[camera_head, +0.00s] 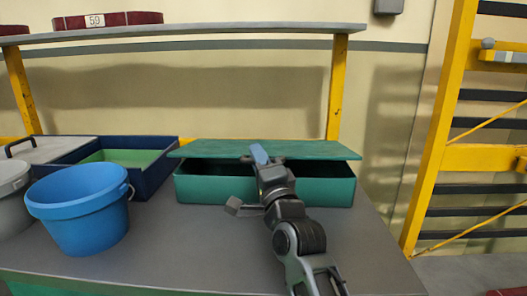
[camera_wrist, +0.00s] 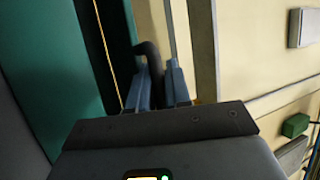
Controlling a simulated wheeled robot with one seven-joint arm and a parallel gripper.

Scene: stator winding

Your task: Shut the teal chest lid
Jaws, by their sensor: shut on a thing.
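The teal chest (camera_head: 325,191) stands on the grey workbench. Its teal lid (camera_head: 315,149) is tilted only slightly, with a dark gap between it and the chest's front wall. My gripper (camera_head: 262,156) is at the lid's front edge, near its middle. In the wrist view, the blue fingers (camera_wrist: 157,82) are shut on a dark bent handle (camera_wrist: 149,50). A teal surface of the chest or lid (camera_wrist: 38,50) fills the left there. My gripper and arm hide part of the chest's front.
A blue bucket (camera_head: 80,213) stands left of the chest. Behind it is an open navy box (camera_head: 154,179) with a green inside. A shelf (camera_head: 200,33) on yellow posts runs above the bench. The bench front right is clear beside my arm.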

